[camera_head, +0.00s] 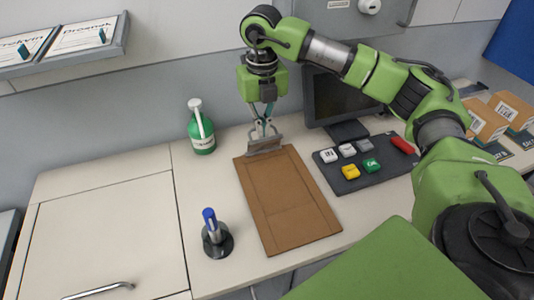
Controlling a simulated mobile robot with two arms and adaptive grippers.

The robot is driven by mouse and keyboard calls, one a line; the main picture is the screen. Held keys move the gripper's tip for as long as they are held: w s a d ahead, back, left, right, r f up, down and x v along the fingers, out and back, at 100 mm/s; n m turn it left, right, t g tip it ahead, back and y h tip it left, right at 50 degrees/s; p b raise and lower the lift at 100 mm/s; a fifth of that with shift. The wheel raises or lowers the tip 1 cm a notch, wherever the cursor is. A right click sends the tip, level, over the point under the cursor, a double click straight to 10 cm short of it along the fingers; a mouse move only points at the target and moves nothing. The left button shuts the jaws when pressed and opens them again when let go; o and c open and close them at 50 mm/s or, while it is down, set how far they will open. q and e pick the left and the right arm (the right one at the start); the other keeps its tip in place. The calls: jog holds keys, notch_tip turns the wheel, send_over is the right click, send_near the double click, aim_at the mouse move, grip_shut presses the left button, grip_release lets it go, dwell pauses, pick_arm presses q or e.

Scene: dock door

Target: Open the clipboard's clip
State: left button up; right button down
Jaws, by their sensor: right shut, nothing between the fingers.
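The brown clipboard (290,205) lies flat on the counter in the middle of the head view. Its grey metal clip (264,148) is at the far end of the board. My right gripper (263,132) points down right at the clip, its fingers shut with nothing between them. The fingertips appear to touch the clip or sit just above it; I cannot tell which. The clip looks tilted up a little, but how far it is open is too small to tell. My left gripper is not in view.
A green bottle (202,140) stands left of the clip. A blue pen in a dark round holder (217,240) stands left of the board. A dark mat (375,173) with coloured blocks lies to the right, before a monitor (340,98). The left countertop (105,240) is clear.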

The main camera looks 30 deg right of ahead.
jog(key=shift+f, duration=0.45)
jog(key=shift+w+d+f, duration=0.1)
jog(key=shift+w, duration=0.3)
jog(key=shift+w+d, duration=0.15)
jog(key=shift+w, duration=0.3)
jog(key=shift+r+p, duration=2.35)
jog(key=shift+r, duration=1.2)
